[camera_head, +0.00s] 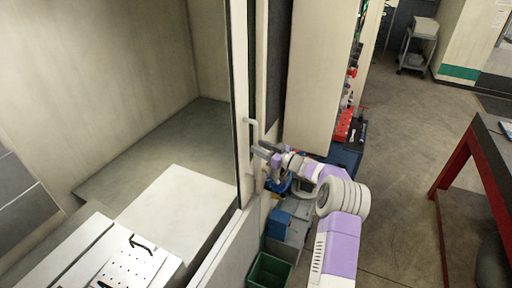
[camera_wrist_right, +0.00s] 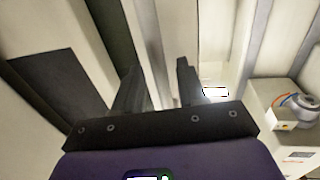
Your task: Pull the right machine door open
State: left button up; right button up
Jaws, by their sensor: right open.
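The right machine door (camera_head: 240,70) is a tall pale panel with dark strips, seen nearly edge-on in the head view. A pale vertical handle (camera_head: 248,128) sits on its edge. My right gripper (camera_head: 262,153) is beside the lower end of the handle, with its fingers pointing left toward the door. It is open. In the right wrist view the two dark fingers (camera_wrist_right: 158,80) are apart, with a pale upright strip visible between them. I cannot tell whether that strip is the handle or whether a finger touches it. My left gripper is not in view.
Left of the door is the open machine interior with a pale block (camera_head: 180,210) and a perforated plate (camera_head: 125,262). A green bin (camera_head: 268,272) stands below my right arm. A red-legged table (camera_head: 470,160) is at the right, with clear floor between.

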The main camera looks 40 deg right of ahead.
jog(key=v, duration=0.5)
jog(key=shift+b, duration=0.4)
